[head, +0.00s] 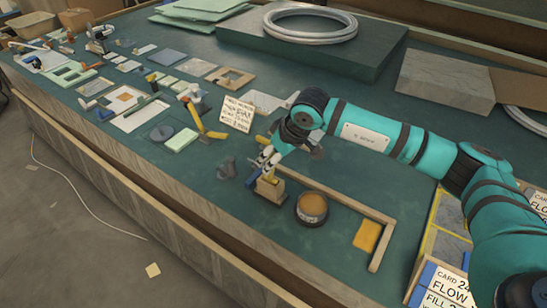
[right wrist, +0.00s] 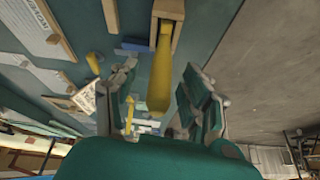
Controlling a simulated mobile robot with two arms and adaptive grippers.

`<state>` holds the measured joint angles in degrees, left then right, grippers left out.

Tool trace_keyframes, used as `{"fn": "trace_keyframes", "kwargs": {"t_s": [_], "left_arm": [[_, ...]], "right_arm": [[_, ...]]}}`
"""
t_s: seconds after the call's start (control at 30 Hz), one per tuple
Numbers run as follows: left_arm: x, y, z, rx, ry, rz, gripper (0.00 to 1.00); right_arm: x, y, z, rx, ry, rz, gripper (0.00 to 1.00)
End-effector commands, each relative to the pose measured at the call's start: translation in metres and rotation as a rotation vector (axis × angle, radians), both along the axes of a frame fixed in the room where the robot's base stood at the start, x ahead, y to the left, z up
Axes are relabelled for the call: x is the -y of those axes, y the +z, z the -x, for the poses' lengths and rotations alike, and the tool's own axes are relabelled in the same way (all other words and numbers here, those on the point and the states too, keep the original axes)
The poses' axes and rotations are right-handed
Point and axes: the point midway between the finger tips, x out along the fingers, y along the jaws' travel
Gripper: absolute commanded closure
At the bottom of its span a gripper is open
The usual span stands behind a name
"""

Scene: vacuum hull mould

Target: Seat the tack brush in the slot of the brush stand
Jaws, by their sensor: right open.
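The tack brush shows as a yellow handle (right wrist: 160,72) in the right wrist view. Its far end lies within the wooden walls of the brush stand (right wrist: 179,30); its head and how deep it sits are hidden. In the head view the stand (head: 270,191) is a small wooden block on the green table, with a bit of yellow at its top. My right gripper (head: 267,160) is just above the stand. In the right wrist view its fingers (right wrist: 162,95) are apart, one on each side of the handle, with visible gaps. My left gripper is not in view.
A round tin (head: 312,209) stands close to the right of the stand. A wooden L-shaped fence (head: 347,208) runs behind it, with a yellow pad (head: 367,235) inside. A dark grey object (head: 228,168) stands to the left. A lettered card (head: 238,114) is behind.

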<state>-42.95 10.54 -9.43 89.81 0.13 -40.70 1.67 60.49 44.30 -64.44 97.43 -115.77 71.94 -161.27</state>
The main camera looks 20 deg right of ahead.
Motion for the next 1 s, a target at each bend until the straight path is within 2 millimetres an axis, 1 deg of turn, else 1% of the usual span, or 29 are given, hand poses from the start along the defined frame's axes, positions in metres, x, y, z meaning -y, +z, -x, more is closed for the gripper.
{"fn": "trace_keyframes", "kwargs": {"t_s": [0.07,0.17,0.27,0.5,0.6,0.7,0.8,1.0], "left_arm": [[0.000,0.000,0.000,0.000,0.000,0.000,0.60],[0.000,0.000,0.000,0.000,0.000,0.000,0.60],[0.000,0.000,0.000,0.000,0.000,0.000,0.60],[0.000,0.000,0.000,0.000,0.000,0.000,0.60],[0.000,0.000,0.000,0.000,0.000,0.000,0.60],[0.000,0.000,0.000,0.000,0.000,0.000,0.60],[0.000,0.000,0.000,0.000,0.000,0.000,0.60],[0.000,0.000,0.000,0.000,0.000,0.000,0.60]], "right_arm": [[0.001,0.003,0.001,0.000,0.000,0.001,0.53],[0.004,0.013,0.004,0.004,0.000,0.000,0.53],[0.008,0.029,0.010,0.005,-0.001,0.001,0.53],[0.020,0.076,0.028,0.005,0.000,0.000,0.53],[0.024,0.091,0.034,0.003,0.000,0.000,0.53],[0.027,0.101,0.038,0.002,-0.002,0.000,0.53],[0.028,0.107,0.041,0.001,0.000,0.000,0.53],[0.029,0.109,0.042,0.000,0.000,0.000,0.53]]}}
